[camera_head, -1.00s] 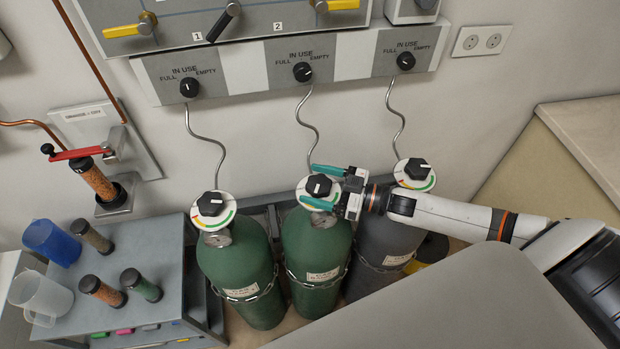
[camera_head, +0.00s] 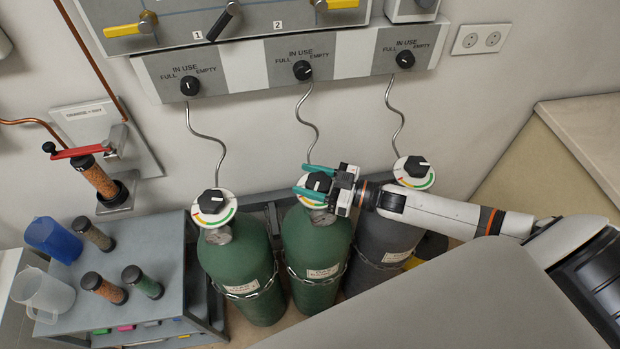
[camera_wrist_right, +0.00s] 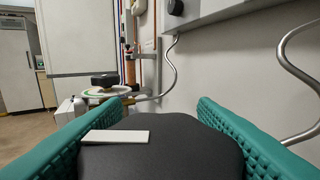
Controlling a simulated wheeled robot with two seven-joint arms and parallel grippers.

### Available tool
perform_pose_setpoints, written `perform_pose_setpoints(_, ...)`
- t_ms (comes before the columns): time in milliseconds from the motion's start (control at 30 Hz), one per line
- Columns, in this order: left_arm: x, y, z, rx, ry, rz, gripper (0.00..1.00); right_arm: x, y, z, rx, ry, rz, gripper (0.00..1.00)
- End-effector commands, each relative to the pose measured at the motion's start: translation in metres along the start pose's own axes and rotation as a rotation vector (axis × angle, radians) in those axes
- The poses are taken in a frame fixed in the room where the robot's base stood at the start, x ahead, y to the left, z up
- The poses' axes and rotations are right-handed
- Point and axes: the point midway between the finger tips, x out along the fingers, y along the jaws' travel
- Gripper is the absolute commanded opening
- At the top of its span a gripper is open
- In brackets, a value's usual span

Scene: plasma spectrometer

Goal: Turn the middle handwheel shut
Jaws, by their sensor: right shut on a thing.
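The middle handwheel (camera_head: 319,181) is a black knob with a white mark, on a round dial on top of the middle green cylinder (camera_head: 315,245). My right gripper (camera_head: 314,181) reaches in from the right with its teal fingers on either side of the knob, shut on it. In the right wrist view the black handwheel (camera_wrist_right: 160,150) with its white bar fills the space between the two teal fingers. The dial under it is mostly hidden by the gripper. My left gripper is not in view.
A left green cylinder (camera_head: 240,265) and a right grey cylinder (camera_head: 378,240) stand on either side, each with its own black knob. A panel with selector knobs (camera_head: 302,70) is on the wall above. A grey cart (camera_head: 165,270) with jugs and tubes stands at left.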

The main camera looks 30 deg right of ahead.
Motion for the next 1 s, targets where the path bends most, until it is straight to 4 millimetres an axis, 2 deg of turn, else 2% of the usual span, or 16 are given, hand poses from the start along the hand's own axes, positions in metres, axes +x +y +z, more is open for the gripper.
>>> perform_pose_setpoints(267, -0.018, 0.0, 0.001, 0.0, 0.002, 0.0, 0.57, 0.0, -0.001, 0.003, 0.008, -0.002, -0.127, 0.3)
perform_pose_setpoints(600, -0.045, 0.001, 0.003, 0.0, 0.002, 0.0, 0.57, -0.002, -0.007, 0.003, 0.012, -0.002, -0.42, 0.3)
perform_pose_setpoints(1000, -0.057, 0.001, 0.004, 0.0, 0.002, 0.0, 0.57, -0.005, -0.012, 0.001, 0.006, -0.001, -0.707, 0.3)
